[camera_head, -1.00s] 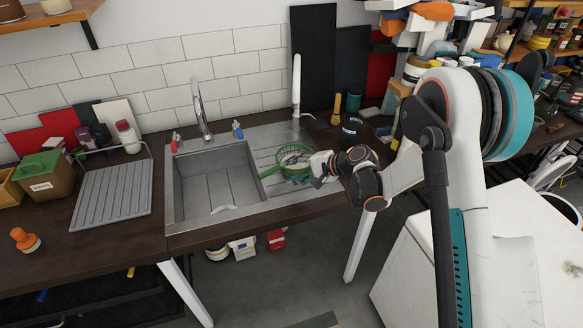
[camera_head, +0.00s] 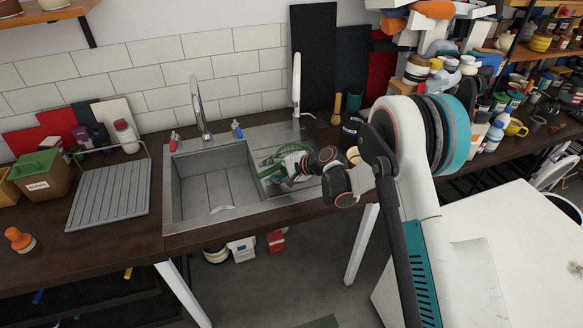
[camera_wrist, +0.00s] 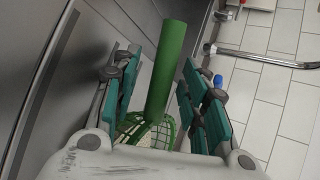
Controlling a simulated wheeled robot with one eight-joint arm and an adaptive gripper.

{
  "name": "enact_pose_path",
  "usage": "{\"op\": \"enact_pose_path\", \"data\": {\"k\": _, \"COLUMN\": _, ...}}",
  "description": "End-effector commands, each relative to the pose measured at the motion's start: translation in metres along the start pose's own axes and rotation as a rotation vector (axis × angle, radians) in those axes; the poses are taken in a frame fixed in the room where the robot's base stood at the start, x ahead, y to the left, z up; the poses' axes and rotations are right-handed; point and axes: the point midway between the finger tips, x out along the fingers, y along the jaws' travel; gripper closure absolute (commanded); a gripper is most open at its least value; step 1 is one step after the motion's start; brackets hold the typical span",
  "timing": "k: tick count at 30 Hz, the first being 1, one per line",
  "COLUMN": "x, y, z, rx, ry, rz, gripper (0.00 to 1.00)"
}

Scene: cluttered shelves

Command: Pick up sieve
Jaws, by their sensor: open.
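The green sieve lies on the drainboard of the sink, right of the basin. Its green handle (camera_head: 268,172) points left toward the basin in the head view. My gripper (camera_head: 283,168) is low over it and hides much of its bowl. In the wrist view, the sieve's thick green handle (camera_wrist: 169,62) runs between the teal fingers of my gripper (camera_wrist: 160,80), with one finger on each side. The fingers are apart and open, with a gap to the handle. The green mesh bowl (camera_wrist: 158,132) shows lower down, partly hidden by my gripper.
The steel sink (camera_head: 208,212) has an empty basin left of the sieve. A tall tap (camera_head: 200,110) and a white upright spout (camera_head: 296,85) stand behind. A grey drying rack (camera_head: 112,193) is at left. A wooden-handled brush (camera_head: 336,108) and several jars stand right.

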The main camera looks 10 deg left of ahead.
Motion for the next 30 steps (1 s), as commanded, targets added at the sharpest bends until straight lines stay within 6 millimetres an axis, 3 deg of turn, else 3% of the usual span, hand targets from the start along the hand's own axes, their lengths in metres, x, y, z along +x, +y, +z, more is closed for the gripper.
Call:
{"op": "enact_pose_path", "data": {"k": 2, "x": -0.001, "y": 0.0, "z": 0.0, "rx": 0.0, "ry": 0.0, "rz": 0.0, "gripper": 0.59}}
{"op": "enact_pose_path", "data": {"k": 3, "x": -0.001, "y": 0.0, "z": 0.0, "rx": 0.0, "ry": 0.0, "rz": 0.0, "gripper": 0.64}}
{"op": "enact_pose_path", "data": {"k": 8, "x": -0.001, "y": 0.0, "z": 0.0, "rx": 0.0, "ry": 0.001, "rz": 0.0, "gripper": 1.0}}
{"op": "enact_pose_path", "data": {"k": 22, "x": -0.003, "y": -0.004, "z": 0.001, "rx": 0.0, "ry": 0.001, "rz": -0.001, "gripper": 1.0}}
{"op": "enact_pose_path", "data": {"k": 30, "x": -0.021, "y": -0.032, "z": 0.008, "rx": 0.0, "ry": 0.001, "rz": -0.001, "gripper": 1.0}}
